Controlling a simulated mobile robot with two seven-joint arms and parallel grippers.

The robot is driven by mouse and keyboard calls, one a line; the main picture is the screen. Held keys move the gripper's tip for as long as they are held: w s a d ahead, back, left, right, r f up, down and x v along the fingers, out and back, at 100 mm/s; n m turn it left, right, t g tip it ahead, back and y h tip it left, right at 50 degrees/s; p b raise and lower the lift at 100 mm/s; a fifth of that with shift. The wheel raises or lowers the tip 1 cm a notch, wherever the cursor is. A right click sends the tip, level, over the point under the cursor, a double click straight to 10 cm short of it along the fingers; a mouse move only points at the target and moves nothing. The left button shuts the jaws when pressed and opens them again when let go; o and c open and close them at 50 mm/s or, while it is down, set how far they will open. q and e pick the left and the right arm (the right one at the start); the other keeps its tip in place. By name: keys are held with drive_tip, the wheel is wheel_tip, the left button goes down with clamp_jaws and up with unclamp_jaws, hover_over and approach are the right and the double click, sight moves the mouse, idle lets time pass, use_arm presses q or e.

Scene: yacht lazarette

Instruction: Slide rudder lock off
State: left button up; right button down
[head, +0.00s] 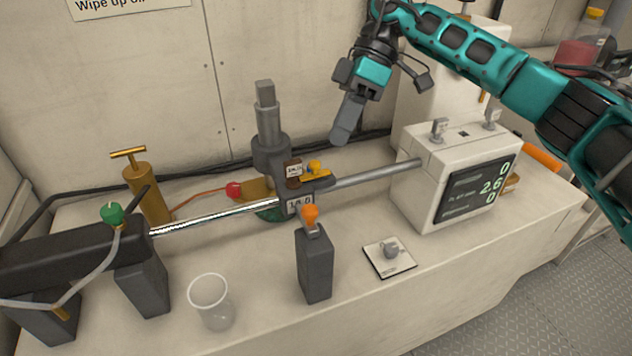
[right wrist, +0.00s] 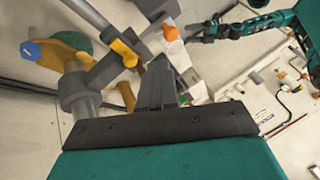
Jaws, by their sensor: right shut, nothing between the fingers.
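A grey upright rudder stock (head: 266,125) stands at mid-bench with a tiller fitting at its foot. A small yellow-orange piece (head: 315,170) lies on that fitting; it may be the rudder lock, but I cannot be sure. A yellow piece (right wrist: 125,52) also shows beside the grey fitting in the right wrist view. An orange knob (head: 310,213) sits on a dark grey post (head: 315,265) in front. My right gripper (head: 342,135) is shut and empty, pointing down, above and right of the fitting and apart from it. My left gripper is not in view.
A silver rod (head: 215,217) runs from a black cylinder (head: 70,255) to the fitting. A white box with a display (head: 478,188) stands right. A brass hand pump (head: 148,190) is left. A clear cup (head: 212,302) and a small plate (head: 375,262) are near the front edge.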

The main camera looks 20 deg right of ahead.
sight(307, 213)
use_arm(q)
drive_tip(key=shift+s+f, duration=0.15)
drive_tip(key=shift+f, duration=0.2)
use_arm(e)
drive_tip(key=x, duration=1)
